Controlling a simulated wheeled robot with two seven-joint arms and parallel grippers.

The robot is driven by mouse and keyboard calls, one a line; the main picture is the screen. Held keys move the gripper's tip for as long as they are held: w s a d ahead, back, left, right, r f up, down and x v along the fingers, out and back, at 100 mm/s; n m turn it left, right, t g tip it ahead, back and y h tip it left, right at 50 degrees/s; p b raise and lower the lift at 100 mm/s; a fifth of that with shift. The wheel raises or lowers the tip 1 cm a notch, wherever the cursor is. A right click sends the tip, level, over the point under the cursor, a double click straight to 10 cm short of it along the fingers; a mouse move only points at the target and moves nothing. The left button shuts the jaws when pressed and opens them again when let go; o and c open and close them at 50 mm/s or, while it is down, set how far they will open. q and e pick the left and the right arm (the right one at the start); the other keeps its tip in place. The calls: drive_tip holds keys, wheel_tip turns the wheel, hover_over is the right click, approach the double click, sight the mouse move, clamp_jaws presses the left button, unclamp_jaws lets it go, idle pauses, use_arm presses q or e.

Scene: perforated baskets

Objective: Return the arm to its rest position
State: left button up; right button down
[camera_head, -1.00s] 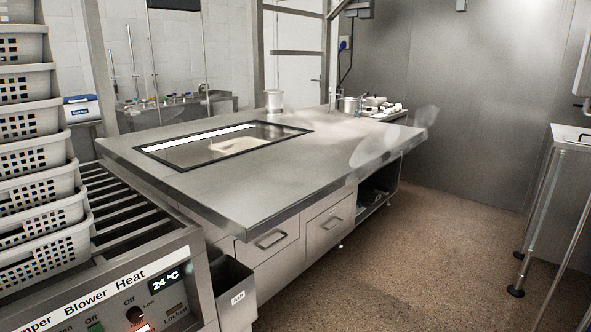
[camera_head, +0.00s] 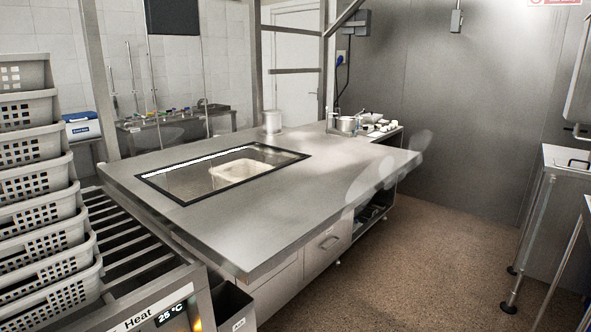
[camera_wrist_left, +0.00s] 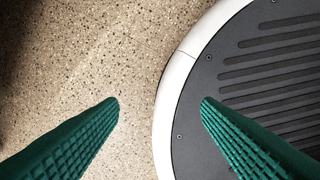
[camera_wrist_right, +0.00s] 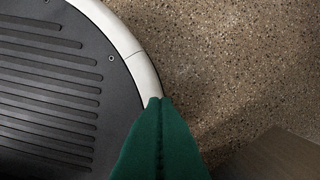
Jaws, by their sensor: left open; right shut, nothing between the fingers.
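My left gripper (camera_wrist_left: 160,101) shows in the left wrist view with its two green ridged fingers wide apart and nothing between them. It hangs over the speckled floor and the edge of my own round base. My right gripper (camera_wrist_right: 160,100) shows in the right wrist view with its green fingers pressed together, holding nothing. It is also above the floor beside my base. Neither gripper nor arm shows in the head view. A stack of perforated grey baskets (camera_head: 36,196) stands at the left of the head view on a slatted roller rack (camera_head: 125,245).
A steel counter (camera_head: 290,215) with a dark-framed glass panel (camera_head: 190,184) fills the middle; a pale basket-like shape shows in the panel. Pots (camera_head: 346,124) stand at its far end. A steel table (camera_head: 570,158) is at the right. The brown floor (camera_head: 420,260) between is clear.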

use_arm(q)
drive_tip(key=s, duration=0.1)
drive_tip(key=s+r+p, duration=0.1)
drive_tip(key=s+r, duration=0.1)
drive_tip(key=shift+s+a+p, duration=0.3)
drive_tip(key=shift+a+p, duration=0.05)
use_arm(e)
drive_tip(key=s, duration=0.1)
drive_tip(key=s+r, duration=0.2)
drive_tip(key=shift+s+d, duration=0.3)
drive_tip(key=shift+d, duration=0.05)
